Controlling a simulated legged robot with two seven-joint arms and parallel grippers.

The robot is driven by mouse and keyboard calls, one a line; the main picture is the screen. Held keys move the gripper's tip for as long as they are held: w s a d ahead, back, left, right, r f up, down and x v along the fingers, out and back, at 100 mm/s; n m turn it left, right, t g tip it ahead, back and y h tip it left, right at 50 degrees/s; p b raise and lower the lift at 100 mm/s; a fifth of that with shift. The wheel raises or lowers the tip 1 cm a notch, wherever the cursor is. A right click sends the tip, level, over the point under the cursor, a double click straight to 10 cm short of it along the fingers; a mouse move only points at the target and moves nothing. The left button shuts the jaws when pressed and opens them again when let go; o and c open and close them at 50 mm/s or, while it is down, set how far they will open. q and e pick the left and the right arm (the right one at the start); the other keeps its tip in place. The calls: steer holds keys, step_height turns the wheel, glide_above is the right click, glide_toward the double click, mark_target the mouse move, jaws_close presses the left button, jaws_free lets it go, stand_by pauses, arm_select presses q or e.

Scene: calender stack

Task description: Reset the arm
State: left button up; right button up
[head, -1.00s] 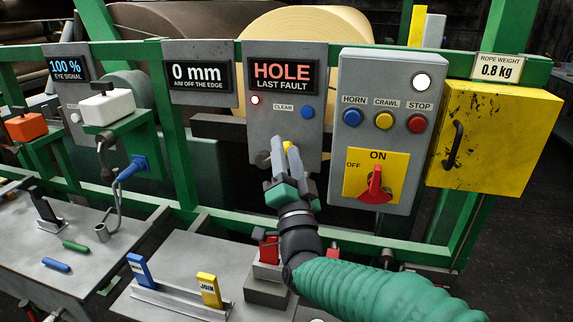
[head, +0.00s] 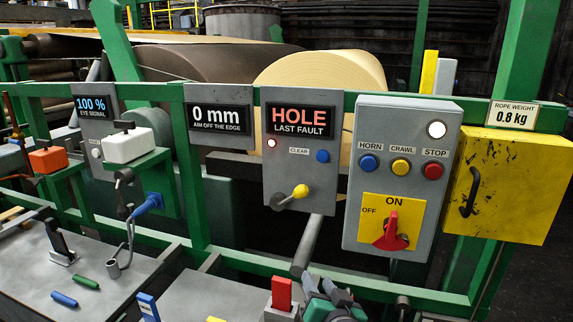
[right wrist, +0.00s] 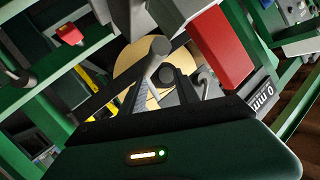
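My right gripper (head: 322,290) is low in the head view, below the fault panel, with its two grey fingers apart. It holds nothing that I can see. In the right wrist view its fingers (right wrist: 168,92) show apart near the middle. The lever with a yellow knob (head: 300,191) on the fault panel (head: 272,176) points right and slightly up, and is clear of the gripper. A grey round bar (head: 306,245) stands just beyond the gripper; I cannot tell if they touch. My left gripper is not in view.
A red block (head: 281,293) stands close left of my right gripper; it seems to show in the wrist view (right wrist: 222,48). The control box (head: 403,180) with a red switch (head: 391,235) and the yellow box (head: 510,187) are to the right. A green rail (head: 240,257) crosses low.

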steer(key=s+d+f+n+g+h, duration=0.1)
steer(key=s+d+f+n+g, duration=0.1)
steer(key=s+d+f+g, duration=0.65)
steer(key=s+d+f+n+g+h, duration=0.1)
steer(key=s+d+f+g, duration=0.3)
steer(key=s+f, duration=0.9)
steer(key=w+p+v, duration=0.2)
steer(key=p+v, duration=0.8)
steer(key=w+r+p+v, duration=0.1)
steer(key=w+p+v, duration=0.1)
steer(key=p+v, duration=0.7)
steer(key=shift+s+a+r+p, duration=0.25)
steer(key=shift+a+r+p, duration=0.2)
steer(key=shift+p, duration=0.2)
